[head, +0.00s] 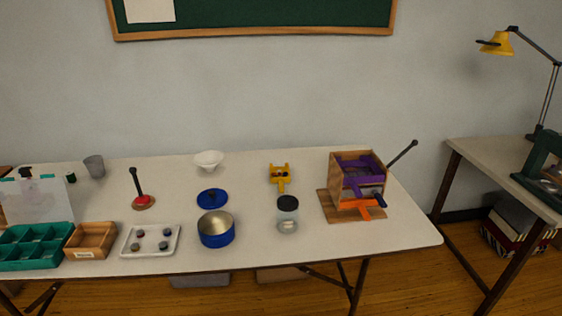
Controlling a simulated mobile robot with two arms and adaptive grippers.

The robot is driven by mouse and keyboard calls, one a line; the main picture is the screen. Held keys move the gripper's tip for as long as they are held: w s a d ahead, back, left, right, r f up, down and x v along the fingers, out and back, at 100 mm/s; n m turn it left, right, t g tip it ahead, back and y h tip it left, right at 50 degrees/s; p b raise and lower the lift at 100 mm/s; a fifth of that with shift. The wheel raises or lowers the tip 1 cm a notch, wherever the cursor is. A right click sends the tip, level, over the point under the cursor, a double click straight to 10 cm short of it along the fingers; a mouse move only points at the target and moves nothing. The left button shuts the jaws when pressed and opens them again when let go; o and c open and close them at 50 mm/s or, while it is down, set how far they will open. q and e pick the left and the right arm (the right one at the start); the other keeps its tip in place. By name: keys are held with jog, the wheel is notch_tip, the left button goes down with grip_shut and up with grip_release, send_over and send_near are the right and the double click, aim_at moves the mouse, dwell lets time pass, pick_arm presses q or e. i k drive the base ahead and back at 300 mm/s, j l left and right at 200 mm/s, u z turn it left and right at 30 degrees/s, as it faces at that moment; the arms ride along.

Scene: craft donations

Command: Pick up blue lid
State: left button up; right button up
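The blue lid (212,198) lies flat on the white table, with a dark knob on top. It is just behind a blue pot (216,230), which stands open with a pale inside showing. The lid and pot look close together but apart. Neither of my grippers is in the head view, so I cannot see their state.
On the table (330,258), a glass jar with a dark lid (287,214), a wooden box with purple parts (357,180) and a yellow object (279,176) stand right. A white bowl (208,160) is behind the lid. A white tray (150,240) and a red-based stick (142,200) are left.

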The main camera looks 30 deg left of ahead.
aim_at(210, 199)
jog(key=u, duration=1.35)
